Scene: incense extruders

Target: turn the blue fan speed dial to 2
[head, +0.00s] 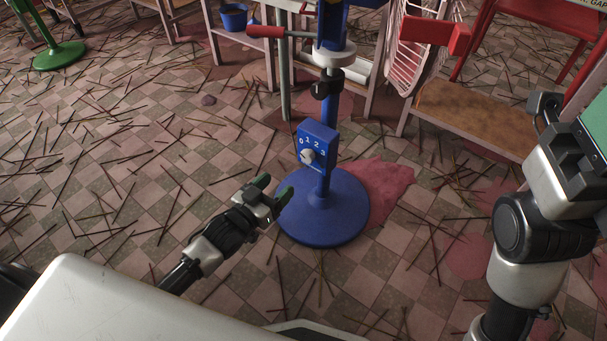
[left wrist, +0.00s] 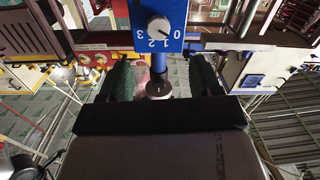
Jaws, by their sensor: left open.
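The blue fan stand has a small blue control box (head: 326,139) on its pole, with white numerals 0 to 3 and a pale round dial (head: 307,156). In the left wrist view the dial (left wrist: 158,27) and box (left wrist: 172,10) show upside down near the top. I cannot tell surely which number the dial points at. My left gripper (head: 273,191) is open and empty, below and left of the dial in the head view and apart from it. Its green fingers (left wrist: 162,82) are spread in the left wrist view. My right arm shows at the right edge; its fingers do not show.
The stand's round blue base (head: 322,225) is on the tiled floor, with a reddish powder patch (head: 385,185) beside it. Thin incense sticks are strewn around. A wooden-topped bench (head: 470,118) and a red handle (head: 266,31) are behind. The floor left of the stand has free room.

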